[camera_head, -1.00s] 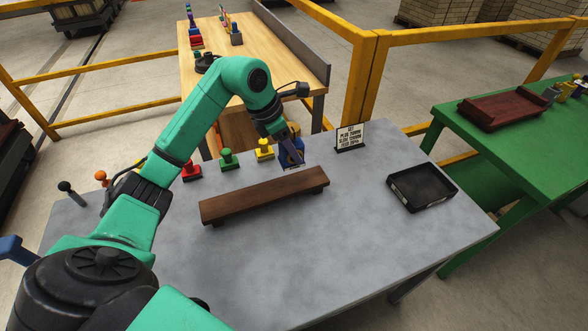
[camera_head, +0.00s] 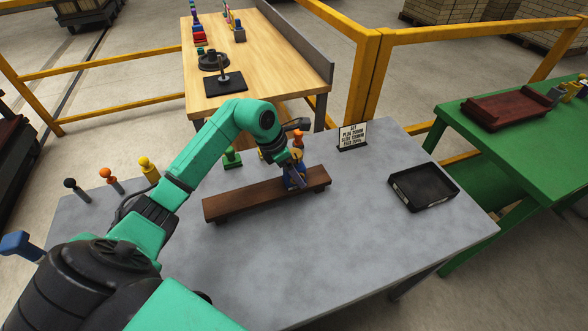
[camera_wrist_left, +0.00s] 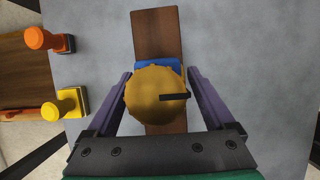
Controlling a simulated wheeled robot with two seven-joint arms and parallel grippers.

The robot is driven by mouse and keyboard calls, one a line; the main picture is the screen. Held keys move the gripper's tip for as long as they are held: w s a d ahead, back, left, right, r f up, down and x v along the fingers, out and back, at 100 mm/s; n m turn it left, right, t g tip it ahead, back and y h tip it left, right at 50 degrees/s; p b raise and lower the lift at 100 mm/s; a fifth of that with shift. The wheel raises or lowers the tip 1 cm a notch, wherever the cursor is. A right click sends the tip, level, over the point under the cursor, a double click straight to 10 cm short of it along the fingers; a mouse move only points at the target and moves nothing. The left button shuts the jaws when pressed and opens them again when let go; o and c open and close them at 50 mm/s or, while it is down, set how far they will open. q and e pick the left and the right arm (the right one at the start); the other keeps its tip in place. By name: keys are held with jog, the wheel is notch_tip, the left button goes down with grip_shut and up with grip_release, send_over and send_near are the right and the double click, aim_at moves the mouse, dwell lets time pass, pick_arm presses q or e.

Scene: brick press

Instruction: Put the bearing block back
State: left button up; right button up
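A blue block (camera_head: 296,182) with a round golden knob on top (camera_wrist_left: 155,95) is between the purple fingers of my left gripper (camera_head: 293,173). The fingers appear shut on the block, below the knob; the contact is partly hidden. The block is over the right part of a long brown wooden beam (camera_head: 245,198). Whether it touches the beam cannot be told. I cannot tell for certain which piece is the bearing block. My right gripper is not in view.
Green (camera_head: 232,158), yellow (camera_wrist_left: 62,105) and orange (camera_head: 299,140) knobbed pieces stand behind the beam. Black, orange and yellow knobbed pieces (camera_head: 112,180) stand at the left. A small sign (camera_head: 352,135) and a black tray (camera_head: 423,187) are to the right. The front table surface is clear.

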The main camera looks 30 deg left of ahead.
pick_arm(q)
jog(key=shift+r, duration=0.2)
jog(key=shift+a+r, duration=0.15)
jog(key=shift+r, duration=0.15)
jog(key=b+v, duration=0.1)
jog(key=v, duration=1)
jog(key=shift+b, duration=0.3)
jog(key=shift+s, duration=0.15)
